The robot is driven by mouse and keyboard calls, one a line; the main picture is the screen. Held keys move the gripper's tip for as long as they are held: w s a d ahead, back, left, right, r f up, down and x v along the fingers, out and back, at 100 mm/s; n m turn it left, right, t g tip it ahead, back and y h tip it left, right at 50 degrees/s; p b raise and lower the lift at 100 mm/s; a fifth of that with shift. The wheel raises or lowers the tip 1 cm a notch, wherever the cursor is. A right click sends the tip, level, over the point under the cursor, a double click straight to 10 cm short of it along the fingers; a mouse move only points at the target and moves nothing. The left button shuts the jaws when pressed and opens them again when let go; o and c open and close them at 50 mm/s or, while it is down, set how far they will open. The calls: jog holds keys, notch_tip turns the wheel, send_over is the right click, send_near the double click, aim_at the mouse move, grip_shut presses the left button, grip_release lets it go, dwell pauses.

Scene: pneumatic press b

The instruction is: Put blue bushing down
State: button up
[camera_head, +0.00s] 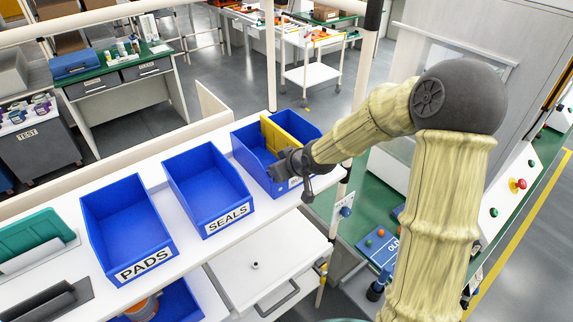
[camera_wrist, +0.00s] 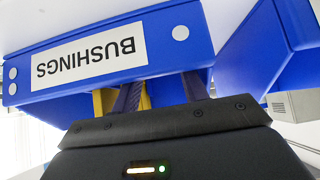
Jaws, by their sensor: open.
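The bushings bin is a blue open box with a yellow divider (camera_head: 279,134) inside. In the head view its side wall (camera_head: 243,152) shows at the right end of the white shelf. In the wrist view its front wall (camera_wrist: 185,35) carries an upside-down BUSHINGS label. My gripper (camera_head: 281,167) is at the front of this bin, partly covering it. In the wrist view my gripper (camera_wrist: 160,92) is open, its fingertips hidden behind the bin. I see no blue bushing in either view; the bin floor near the fingers is hidden.
Empty blue bins labelled SEALS (camera_head: 207,185) and PADS (camera_head: 125,225) stand to the left on the white shelf (camera_head: 185,247). A green panelled machine stands at the right.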

jog(key=shift+r+p, duration=0.35)
jog(key=shift+r, duration=0.1)
jog(key=v, duration=0.5)
jog(key=shift+d+r+p, duration=0.15)
jog(key=shift+r+p, duration=0.05)
jog(key=shift+p, duration=0.15)
jog(key=p+v, duration=0.2)
jog(key=v, duration=0.4)
jog(key=shift+s+p, duration=0.2)
jog(key=shift+p, duration=0.1)
jog(key=s+d+f+m+g+h, duration=0.2)
jog(key=s+d+m, duration=0.1)
jog(key=s, duration=0.4)
jog(key=s+d+f+m+g+h, duration=0.2)
jog(key=s+d, duration=0.3)
jog(key=s, duration=0.3)
jog(key=shift+s+d+f+m+g+h, duration=0.3)
jog(key=shift+f+m+g+h, duration=0.15)
jog(key=shift+m, duration=0.45)
jog(key=shift+r, duration=0.15)
